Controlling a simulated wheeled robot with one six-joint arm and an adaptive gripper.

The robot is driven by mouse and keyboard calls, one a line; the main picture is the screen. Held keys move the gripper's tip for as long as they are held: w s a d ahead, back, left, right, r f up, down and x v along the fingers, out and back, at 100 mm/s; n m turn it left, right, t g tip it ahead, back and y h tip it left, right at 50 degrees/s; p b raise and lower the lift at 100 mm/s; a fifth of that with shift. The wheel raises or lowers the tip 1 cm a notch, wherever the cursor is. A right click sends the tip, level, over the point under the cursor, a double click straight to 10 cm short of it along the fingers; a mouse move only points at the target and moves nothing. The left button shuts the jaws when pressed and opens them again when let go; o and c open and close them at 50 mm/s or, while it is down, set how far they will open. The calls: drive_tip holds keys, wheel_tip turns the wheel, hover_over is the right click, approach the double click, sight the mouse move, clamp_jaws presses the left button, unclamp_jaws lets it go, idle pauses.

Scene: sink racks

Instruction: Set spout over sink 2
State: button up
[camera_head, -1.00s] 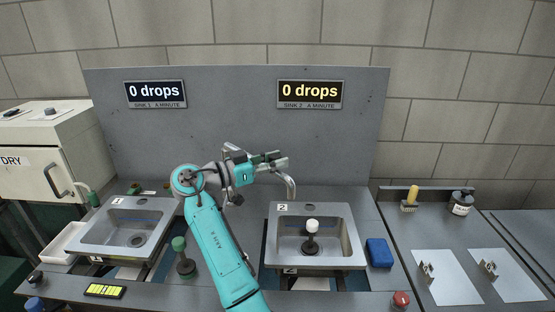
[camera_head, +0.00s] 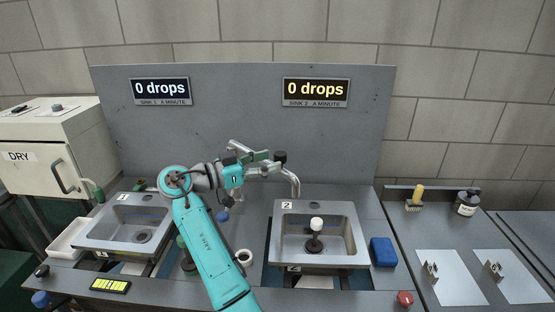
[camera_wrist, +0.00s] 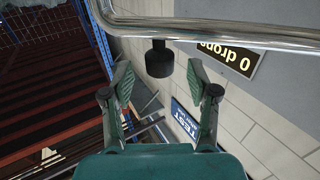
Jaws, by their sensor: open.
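The spout is a bent chrome pipe (camera_head: 295,182) behind sink 2. It rises there and runs left past my gripper, towards the gap between the sinks. Sink 2 (camera_head: 341,262), a grey basin tagged 2, holds a white-topped dark plunger-like object (camera_head: 315,235). My gripper (camera_head: 268,164) is open beside the spout, above the back left of sink 2. In the wrist view the spout (camera_wrist: 220,34) crosses the top, beyond the fingers. A black knob (camera_wrist: 158,60) shows just below the pipe, between the open fingertips; I cannot tell whether they touch it.
Sink 1 (camera_head: 95,241) is at left. A blue sponge-like block (camera_head: 383,252) and a red knob (camera_head: 405,298) are right of sink 2. A grey panel (camera_head: 235,125) stands behind.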

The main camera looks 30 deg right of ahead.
drive_tip(key=a, duration=0.8)
drive_tip(key=shift+w, duration=0.2)
